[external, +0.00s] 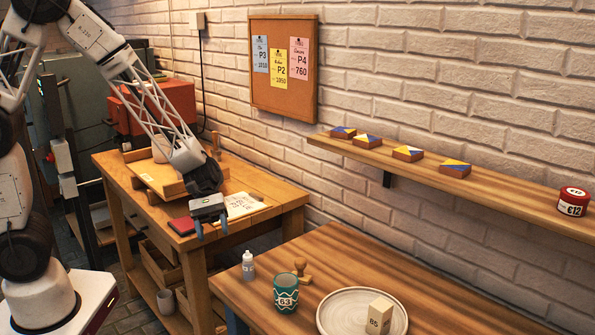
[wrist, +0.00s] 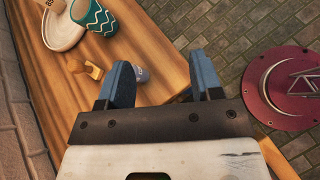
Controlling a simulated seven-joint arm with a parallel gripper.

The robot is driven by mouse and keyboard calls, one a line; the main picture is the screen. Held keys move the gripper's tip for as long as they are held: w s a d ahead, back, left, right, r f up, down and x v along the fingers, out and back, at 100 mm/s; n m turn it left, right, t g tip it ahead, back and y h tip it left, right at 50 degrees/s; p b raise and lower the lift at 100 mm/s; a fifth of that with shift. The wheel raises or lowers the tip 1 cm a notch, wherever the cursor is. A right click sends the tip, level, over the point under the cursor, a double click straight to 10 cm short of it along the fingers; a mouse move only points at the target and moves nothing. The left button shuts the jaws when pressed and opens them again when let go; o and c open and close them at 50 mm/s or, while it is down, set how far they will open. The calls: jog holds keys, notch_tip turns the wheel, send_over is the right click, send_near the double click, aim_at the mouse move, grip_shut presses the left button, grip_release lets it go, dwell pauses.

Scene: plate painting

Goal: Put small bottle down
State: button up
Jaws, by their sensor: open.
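The small bottle (external: 248,266), whitish with a narrow top, stands upright on the near wooden table (external: 330,250), close to its left corner. It also shows in the wrist view as a small pale shape (wrist: 142,74) just right of the left blue finger, partly hidden by it. My gripper (external: 212,229) is in the air to the upper left of the bottle in the external view. Its two blue fingers are wide apart and hold nothing; they also show in the wrist view (wrist: 163,78).
Beside the bottle are a wooden stamp (external: 302,272), a teal patterned cup (external: 287,293) and a pale plate (external: 337,317) bearing a cream block (external: 380,317). A back table (external: 277,194) holds a tray, papers and a red box. A wall shelf (external: 510,184) bears several small items.

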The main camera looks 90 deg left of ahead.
jog(key=s+d+r+m+g+y, duration=0.1)
jog(key=s+d+r+m+y, duration=0.4)
jog(key=s+r+m, duration=0.5)
jog(key=s+d+r+m+y, duration=0.5)
jog(key=s+d+r+m, duration=0.2)
jog(key=s, duration=0.5)
jog(key=shift+s+r+m+g+y, duration=0.2)
jog(key=shift+r+m+g+y, duration=0.2)
jog(key=shift+r+m, duration=1)
